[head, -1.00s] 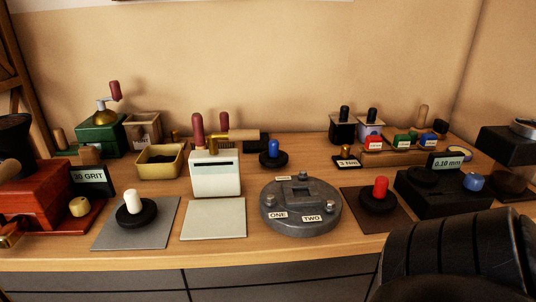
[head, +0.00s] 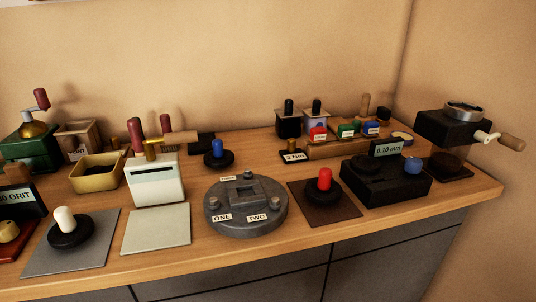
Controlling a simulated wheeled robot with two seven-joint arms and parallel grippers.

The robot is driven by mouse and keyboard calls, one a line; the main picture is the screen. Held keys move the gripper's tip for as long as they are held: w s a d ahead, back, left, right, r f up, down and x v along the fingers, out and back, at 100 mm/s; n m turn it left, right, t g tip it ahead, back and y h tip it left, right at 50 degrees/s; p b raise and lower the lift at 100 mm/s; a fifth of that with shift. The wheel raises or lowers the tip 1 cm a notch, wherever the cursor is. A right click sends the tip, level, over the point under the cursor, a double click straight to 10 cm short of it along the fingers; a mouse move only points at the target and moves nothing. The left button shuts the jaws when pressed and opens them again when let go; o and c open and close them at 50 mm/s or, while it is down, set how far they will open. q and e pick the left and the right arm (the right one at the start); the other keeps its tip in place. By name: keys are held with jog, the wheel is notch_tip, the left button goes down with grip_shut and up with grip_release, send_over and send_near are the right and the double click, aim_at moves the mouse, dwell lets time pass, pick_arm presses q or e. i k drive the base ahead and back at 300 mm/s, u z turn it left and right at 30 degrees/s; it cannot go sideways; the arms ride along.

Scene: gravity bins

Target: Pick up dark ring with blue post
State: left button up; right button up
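The dark ring with the blue post (head: 218,154) stands upright on the wooden bench, behind the round grey fixture (head: 246,206) and to the right of the white box with the slot (head: 155,178). Its dark round base lies flat on the wood and the blue post points up. Similar dark rings stand nearby: one with a red post (head: 324,186) on a brown mat and one with a white post (head: 68,228) on a grey mat. Neither of my grippers is in the head view.
A black device with a 0.10 mm display (head: 388,180) and a crank grinder (head: 455,128) stand at the right. A wooden rack (head: 345,143) with coloured labelled blocks is at the back. A pale square mat (head: 156,229) lies bare at the front.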

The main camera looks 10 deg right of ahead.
aim_at(219, 156)
jog(key=u, duration=3.1)
jog(key=k, duration=0.85)
jog(key=z, duration=1.6)
